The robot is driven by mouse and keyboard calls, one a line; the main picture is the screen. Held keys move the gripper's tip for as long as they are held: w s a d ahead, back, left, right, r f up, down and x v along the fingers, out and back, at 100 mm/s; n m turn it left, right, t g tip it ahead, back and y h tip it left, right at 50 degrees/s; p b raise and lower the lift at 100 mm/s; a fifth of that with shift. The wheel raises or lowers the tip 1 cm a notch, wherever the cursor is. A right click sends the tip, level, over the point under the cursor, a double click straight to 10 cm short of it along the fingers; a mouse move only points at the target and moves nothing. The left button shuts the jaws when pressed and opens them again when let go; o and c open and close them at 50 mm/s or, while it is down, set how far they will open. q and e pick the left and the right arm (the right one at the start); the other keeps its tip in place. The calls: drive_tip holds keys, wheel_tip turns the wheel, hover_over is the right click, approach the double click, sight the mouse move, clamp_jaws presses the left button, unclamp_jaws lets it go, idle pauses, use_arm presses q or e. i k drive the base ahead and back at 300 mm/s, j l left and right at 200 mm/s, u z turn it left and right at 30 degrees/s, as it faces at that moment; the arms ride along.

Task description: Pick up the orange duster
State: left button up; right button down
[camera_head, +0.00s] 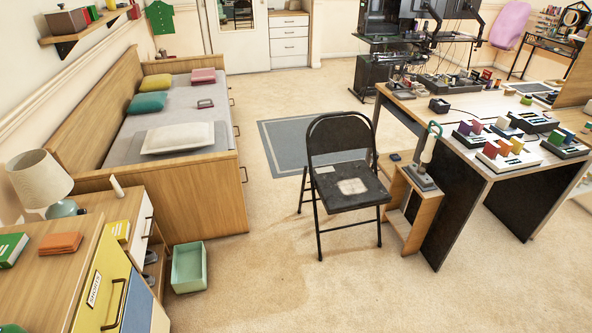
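A flat orange item (60,243), which looks like the folded orange duster, lies on top of the wooden dresser (62,278) at the lower left. It is close to the right side of a green book (12,249) and a small gap separates them. Neither of my grippers shows in the head view. Nothing is seen touching the orange item.
A pale green bin (189,267) sits on the floor. A black folding chair (345,172) and a cluttered desk (470,160) stand to the right. Carpet between is clear.

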sight(62, 242)
drive_tip(key=u, duration=1.6)
